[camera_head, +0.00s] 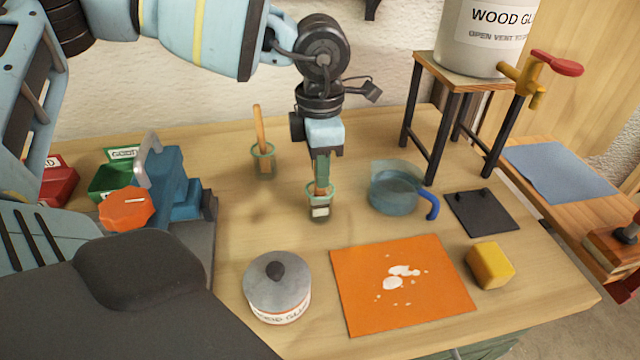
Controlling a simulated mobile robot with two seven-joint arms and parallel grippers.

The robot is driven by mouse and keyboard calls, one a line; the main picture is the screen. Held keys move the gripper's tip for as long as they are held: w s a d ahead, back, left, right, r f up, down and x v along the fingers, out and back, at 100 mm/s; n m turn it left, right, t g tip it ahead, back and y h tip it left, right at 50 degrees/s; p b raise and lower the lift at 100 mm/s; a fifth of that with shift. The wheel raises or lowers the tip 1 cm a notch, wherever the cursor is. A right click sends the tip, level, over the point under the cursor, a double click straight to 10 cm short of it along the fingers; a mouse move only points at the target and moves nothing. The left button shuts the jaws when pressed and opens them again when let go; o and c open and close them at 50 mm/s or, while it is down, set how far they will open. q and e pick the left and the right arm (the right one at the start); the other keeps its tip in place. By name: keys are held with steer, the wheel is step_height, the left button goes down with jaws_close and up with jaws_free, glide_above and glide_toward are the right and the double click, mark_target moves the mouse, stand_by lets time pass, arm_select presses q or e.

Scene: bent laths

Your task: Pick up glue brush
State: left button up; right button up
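A glue brush (322,180) with a wooden handle stands in a small clear jar (319,207) with a green rim, near the bench's middle. My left gripper (321,174) points down right over this jar, its fingers at the handle. The upper handle is hidden by the gripper, and I cannot tell whether the fingers are closed on it. A second brush (260,128) with a wooden handle stands almost upright in a similar jar (263,152) to the left and farther back. My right gripper is not in view.
A clear blue-handled jug (395,190) stands close right of the jar. A glue pot (277,286), an orange sheet (360,300) with white spots and a yellow block (490,265) lie nearer. A blue clamp-like device (170,180) is at left; a stool (455,75) holds a glue container.

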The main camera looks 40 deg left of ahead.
arm_select(q)
jaws_close()
